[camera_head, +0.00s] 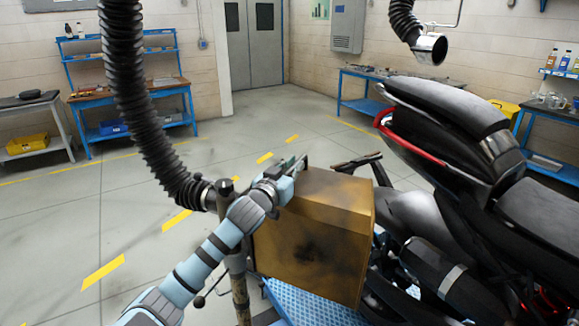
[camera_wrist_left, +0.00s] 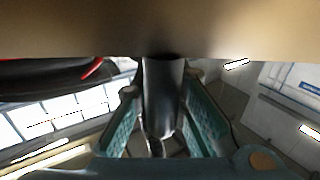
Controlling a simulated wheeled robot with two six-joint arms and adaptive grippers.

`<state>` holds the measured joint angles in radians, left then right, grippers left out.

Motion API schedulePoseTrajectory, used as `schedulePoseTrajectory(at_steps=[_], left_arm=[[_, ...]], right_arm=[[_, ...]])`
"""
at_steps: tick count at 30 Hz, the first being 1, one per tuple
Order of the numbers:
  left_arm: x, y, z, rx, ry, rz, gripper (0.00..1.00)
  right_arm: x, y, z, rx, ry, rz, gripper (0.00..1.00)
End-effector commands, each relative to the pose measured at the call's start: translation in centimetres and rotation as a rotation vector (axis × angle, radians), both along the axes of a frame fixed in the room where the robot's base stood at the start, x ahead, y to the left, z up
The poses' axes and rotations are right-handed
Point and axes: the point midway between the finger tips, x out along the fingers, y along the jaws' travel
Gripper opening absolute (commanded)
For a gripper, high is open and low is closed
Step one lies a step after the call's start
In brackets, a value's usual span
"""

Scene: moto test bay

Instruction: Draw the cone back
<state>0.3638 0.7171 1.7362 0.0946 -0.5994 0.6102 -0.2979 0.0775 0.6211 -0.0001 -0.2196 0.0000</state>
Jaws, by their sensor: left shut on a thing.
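A black ribbed hose (camera_head: 150,110) hangs from above and ends in a metal collar (camera_head: 203,195) beside my left wrist. My left gripper (camera_head: 290,172) is at the upper left edge of a brown box (camera_head: 315,230). In the left wrist view a dark smooth cylinder (camera_wrist_left: 162,98), likely part of the cone, stands between its fingers (camera_wrist_left: 162,110), which are shut on it. Its far end meets or passes behind a tan surface (camera_wrist_left: 160,28), likely the box. The cone's mouth is hidden. My right gripper is not in view.
A black motorcycle (camera_head: 450,180) stands right of the box. A second hose with a metal cone (camera_head: 430,48) hangs at the upper right. A stand post (camera_head: 238,275) is beside my left arm. The floor to the left is clear.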

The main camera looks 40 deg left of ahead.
Motion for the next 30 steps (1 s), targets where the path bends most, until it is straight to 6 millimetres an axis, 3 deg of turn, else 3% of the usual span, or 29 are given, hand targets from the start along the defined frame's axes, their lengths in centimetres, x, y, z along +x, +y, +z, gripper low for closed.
schedulePoseTrajectory(at_steps=[5, 6, 10, 21, 26, 30], left_arm=[[0.0, 0.0, 0.2, 0.005, -0.005, 0.001, 0.0], [-0.1, 0.1, 0.2, 0.005, -0.005, 0.001, 0.14], [-0.2, 0.2, 0.2, 0.006, -0.005, 0.004, 0.33], [-0.4, 0.0, 0.2, 0.005, -0.004, 0.001, 0.33], [-2.8, -0.6, 0.1, 0.012, -0.001, -0.003, 0.33], [-7.1, -1.6, 0.0, 0.022, 0.004, -0.004, 0.33]], right_arm=[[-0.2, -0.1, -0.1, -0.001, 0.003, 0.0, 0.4], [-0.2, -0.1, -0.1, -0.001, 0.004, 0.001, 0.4], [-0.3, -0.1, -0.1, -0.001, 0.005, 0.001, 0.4], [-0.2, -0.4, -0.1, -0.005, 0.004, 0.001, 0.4], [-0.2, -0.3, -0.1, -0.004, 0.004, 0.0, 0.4], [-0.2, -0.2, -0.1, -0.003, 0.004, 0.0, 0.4]])
